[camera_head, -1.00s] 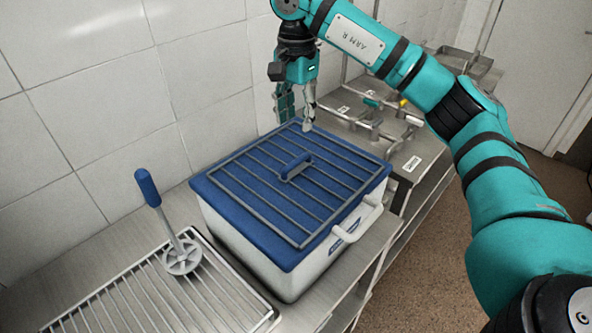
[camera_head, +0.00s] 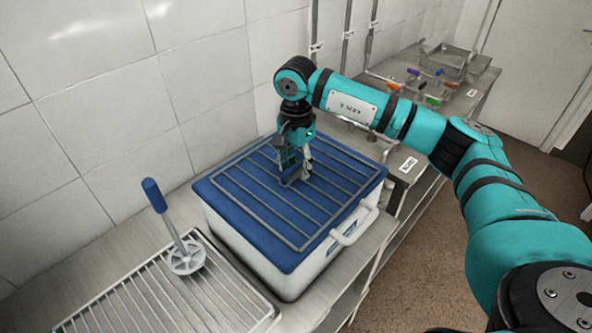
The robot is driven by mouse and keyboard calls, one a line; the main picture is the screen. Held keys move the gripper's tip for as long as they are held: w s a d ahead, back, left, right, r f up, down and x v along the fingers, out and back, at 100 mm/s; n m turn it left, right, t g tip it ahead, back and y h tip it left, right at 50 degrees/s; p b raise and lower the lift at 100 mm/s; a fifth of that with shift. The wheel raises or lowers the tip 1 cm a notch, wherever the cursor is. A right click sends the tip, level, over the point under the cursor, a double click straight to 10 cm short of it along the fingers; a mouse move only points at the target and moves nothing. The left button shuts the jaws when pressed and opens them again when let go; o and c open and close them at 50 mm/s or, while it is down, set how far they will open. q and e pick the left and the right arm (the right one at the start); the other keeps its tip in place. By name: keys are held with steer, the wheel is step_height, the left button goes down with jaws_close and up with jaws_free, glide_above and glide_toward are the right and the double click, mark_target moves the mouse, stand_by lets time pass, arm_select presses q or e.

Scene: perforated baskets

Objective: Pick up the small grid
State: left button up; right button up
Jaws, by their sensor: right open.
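The small grid (camera_head: 252,207) is a grey wire rack lying flat on the blue lid of a white box (camera_head: 240,235). My left gripper is not in view.
A larger wire rack (camera_head: 150,312) lies on the steel counter at the front left. A grey masher with a blue handle (camera_head: 185,254) stands on it. A tiled wall runs behind the box. A steel shelf (camera_head: 410,162) with coloured items and trays stands at the back right.

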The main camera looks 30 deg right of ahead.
jaws_close()
steer(key=shift+r, duration=0.15)
stand_by(0.4)
